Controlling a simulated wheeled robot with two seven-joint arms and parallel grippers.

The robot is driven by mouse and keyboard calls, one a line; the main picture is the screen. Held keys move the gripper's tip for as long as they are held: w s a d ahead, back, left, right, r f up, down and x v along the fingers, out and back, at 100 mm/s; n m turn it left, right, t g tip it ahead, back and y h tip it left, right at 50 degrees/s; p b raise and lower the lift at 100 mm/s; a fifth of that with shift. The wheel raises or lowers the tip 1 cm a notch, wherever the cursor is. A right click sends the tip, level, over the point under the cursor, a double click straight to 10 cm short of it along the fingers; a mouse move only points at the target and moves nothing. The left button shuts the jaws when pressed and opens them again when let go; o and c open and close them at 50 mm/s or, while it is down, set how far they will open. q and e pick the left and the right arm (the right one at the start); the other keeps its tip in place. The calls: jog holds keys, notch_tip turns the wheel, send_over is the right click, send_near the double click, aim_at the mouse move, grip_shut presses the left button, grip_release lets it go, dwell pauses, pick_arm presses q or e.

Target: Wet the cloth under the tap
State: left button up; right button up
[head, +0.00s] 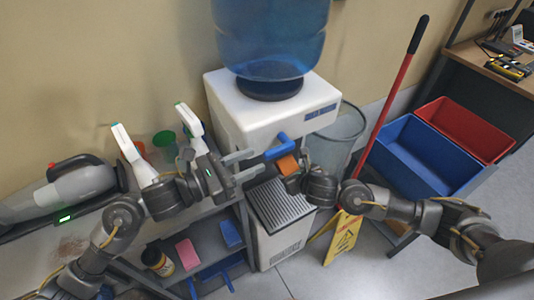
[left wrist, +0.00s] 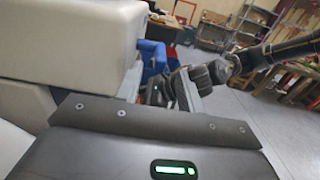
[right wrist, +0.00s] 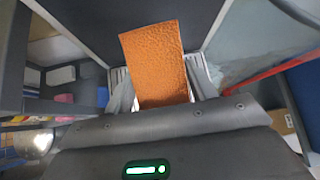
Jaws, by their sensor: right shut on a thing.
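The orange cloth (head: 287,165) hangs just below the blue tap (head: 278,149) on the front of the white water dispenser (head: 265,118). My right gripper (head: 293,176) is shut on the cloth. In the right wrist view the cloth (right wrist: 155,60) stands out flat between the fingers of my right gripper (right wrist: 163,90). My left gripper (head: 257,162) is open and empty, left of the tap, its fingers pointing toward it. In the left wrist view my left gripper (left wrist: 162,85) has its fingers apart. I cannot tell whether water runs.
A grated drip tray (head: 280,205) lies below the tap. A grey bin (head: 335,135), a yellow floor sign (head: 343,238) and a blue tub (head: 425,160) stand to the right. A shelf with spray bottles (head: 133,152) and a hand vacuum (head: 75,188) is at left.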

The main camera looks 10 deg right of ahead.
aim_at(264, 157)
pick_arm(q)
jog(key=x, duration=0.5)
jog(key=shift+d, duration=0.1)
grip_shut()
